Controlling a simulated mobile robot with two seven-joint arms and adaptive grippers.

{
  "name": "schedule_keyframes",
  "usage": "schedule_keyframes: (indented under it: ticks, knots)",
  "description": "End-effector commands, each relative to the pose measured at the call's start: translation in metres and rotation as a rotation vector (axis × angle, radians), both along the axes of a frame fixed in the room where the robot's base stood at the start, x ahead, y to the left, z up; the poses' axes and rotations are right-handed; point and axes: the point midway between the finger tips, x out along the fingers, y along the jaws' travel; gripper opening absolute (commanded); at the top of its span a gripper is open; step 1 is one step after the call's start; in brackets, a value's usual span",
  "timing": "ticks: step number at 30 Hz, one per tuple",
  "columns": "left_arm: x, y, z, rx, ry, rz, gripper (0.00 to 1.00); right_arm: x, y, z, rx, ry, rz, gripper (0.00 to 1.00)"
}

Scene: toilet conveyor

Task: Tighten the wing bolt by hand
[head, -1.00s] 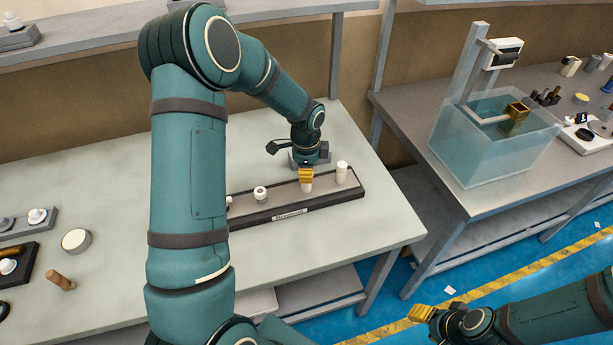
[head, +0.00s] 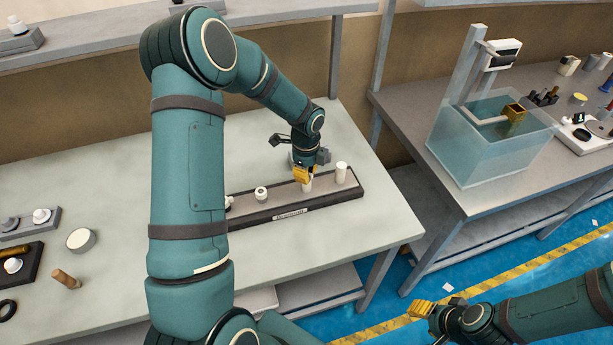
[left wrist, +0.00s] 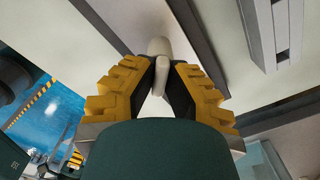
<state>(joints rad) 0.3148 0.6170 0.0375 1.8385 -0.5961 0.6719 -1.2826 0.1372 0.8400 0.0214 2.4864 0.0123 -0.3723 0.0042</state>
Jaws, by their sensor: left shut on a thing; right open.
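My left gripper (head: 303,176) points down over the dark-edged grey tray (head: 280,207) on the pale table. In the left wrist view its yellow-padded fingers (left wrist: 160,82) are closed on the flat white wing of the wing bolt (left wrist: 161,74). A rounded white part (left wrist: 160,46) shows just beyond the wing. In the head view the white piece (head: 307,187) under the fingers stands on the tray, and its top is hidden by the gripper. My right gripper (head: 421,310) is open and empty at the lower right, away from the table.
A white cylinder (head: 341,173) stands right of the left gripper on the tray. A small white ringed part (head: 261,193) stands to its left. A water tank (head: 495,140) stands on the right table.

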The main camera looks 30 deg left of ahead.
Motion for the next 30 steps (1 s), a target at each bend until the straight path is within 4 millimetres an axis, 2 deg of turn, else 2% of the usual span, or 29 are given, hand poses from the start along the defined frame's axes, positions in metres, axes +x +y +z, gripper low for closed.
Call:
schedule_keyframes:
  ticks: [16,30]
  knots:
    - [-0.002,0.0,-0.002,-0.002,0.007,-0.368,0.0,0.0,0.0,0.024,0.0,0.0,0.0,0.47]
    - [-0.003,0.0,-0.003,-0.002,0.008,-0.417,0.0,0.0,0.0,0.026,0.0,0.0,0.0,0.47]
